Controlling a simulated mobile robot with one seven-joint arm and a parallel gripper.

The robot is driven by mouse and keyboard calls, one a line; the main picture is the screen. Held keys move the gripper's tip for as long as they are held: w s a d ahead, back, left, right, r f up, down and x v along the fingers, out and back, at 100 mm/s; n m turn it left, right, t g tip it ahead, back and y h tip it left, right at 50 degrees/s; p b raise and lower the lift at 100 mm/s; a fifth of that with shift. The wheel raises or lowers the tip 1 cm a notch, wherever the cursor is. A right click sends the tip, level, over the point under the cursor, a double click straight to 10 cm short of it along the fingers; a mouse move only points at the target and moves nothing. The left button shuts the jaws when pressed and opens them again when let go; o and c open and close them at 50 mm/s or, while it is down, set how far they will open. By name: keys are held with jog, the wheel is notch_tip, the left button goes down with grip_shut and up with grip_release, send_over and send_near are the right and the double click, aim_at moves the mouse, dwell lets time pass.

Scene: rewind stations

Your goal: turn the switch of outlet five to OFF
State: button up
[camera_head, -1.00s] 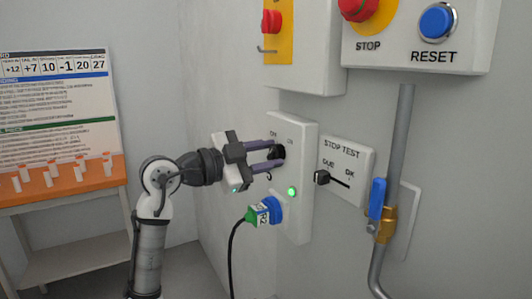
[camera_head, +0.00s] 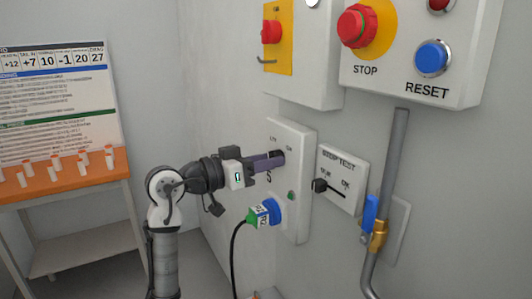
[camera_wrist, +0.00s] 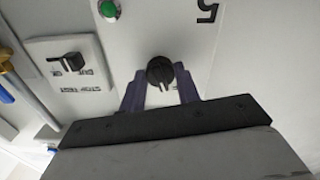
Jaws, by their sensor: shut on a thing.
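The outlet panel (camera_head: 302,222) is a white box on the wall. A figure 5 shows on it in the wrist view (camera_wrist: 207,12). Its black rotary switch (camera_wrist: 160,72) sits between the two purple fingers of my gripper (camera_wrist: 160,80). In the head view my gripper (camera_head: 272,161) reaches the panel from the left, is rolled over and largely hides the switch. The jaws are shut on the switch. The small green lamp (camera_head: 291,196) looks dim. A green and white plug (camera_head: 258,216) is in the blue socket (camera_head: 273,211) below.
A box with STOP and RESET buttons (camera_head: 433,58) hangs above. An orange-topped table (camera_head: 60,183) stands at left.

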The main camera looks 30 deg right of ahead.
jog(key=shift+r+n+p, duration=0.1)
jog(key=shift+n+p, duration=1.7)
jog(key=shift+n, duration=0.8)
jog(key=o, duration=1)
jog(key=a+b, duration=0.1)
jog(key=a, duration=0.3)
jog(key=a+b, duration=0.1)
jog(key=a, duration=0.4)
jog(key=a+b, duration=0.1)
jog(key=a, duration=0.3)
jog(key=shift+w+a, duration=0.4)
